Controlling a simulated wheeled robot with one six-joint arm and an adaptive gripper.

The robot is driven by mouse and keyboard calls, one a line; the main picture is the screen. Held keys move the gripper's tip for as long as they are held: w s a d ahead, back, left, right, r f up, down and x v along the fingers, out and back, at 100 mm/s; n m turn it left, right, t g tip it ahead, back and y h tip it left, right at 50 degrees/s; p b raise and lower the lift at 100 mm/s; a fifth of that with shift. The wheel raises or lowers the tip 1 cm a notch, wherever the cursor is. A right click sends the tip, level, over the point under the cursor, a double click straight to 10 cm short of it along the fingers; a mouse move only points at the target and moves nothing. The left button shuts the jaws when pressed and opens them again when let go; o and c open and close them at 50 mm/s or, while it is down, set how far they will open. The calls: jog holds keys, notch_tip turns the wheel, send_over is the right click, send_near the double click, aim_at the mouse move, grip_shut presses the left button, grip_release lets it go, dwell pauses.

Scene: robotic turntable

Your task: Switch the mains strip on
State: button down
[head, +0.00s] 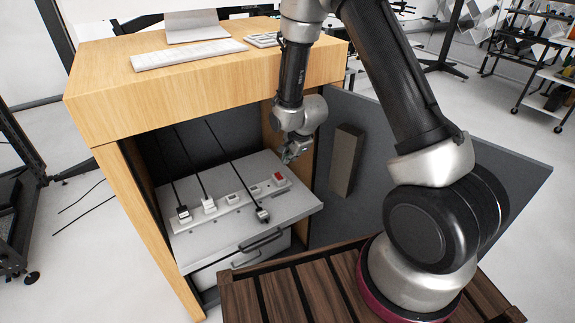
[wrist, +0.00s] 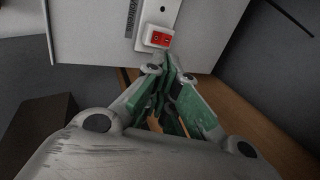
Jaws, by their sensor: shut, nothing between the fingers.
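The white mains strip (head: 234,203) lies on a light grey shelf (head: 215,242) inside the wooden cabinet. Its red switch (head: 278,177) is at the strip's right end. In the wrist view the red switch (wrist: 158,39) sits in a white frame at the near end of the strip (wrist: 160,12); I cannot tell which way its rocker is tipped. My gripper (head: 290,157) is above and behind the switch end in the head view. In the wrist view my gripper (wrist: 171,62) has its green-padded fingers together and empty, tips just beside the switch. Whether they touch it is unclear.
Plugs with black cables sit in the strip, and one black plug (head: 263,215) lies on the shelf in front. The cabinet's wooden top (head: 110,82) overhangs the shelf. The open grey door (head: 415,160), with a box (head: 345,160) on it, stands to the right.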

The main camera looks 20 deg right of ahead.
aim_at(279, 176)
jog(key=shift+v, duration=2.1)
jog(key=shift+w+a+r, duration=0.15)
jog(key=shift+w+r, duration=0.1)
jog(key=shift+w, duration=0.35)
jog(key=shift+f, duration=0.1)
jog(key=x, duration=1.3)
jog(key=shift+w+f, duration=0.15)
jog(key=shift+w, duration=0.05)
jog(key=shift+w+a+f, duration=0.1)
jog(key=shift+f, duration=0.1)
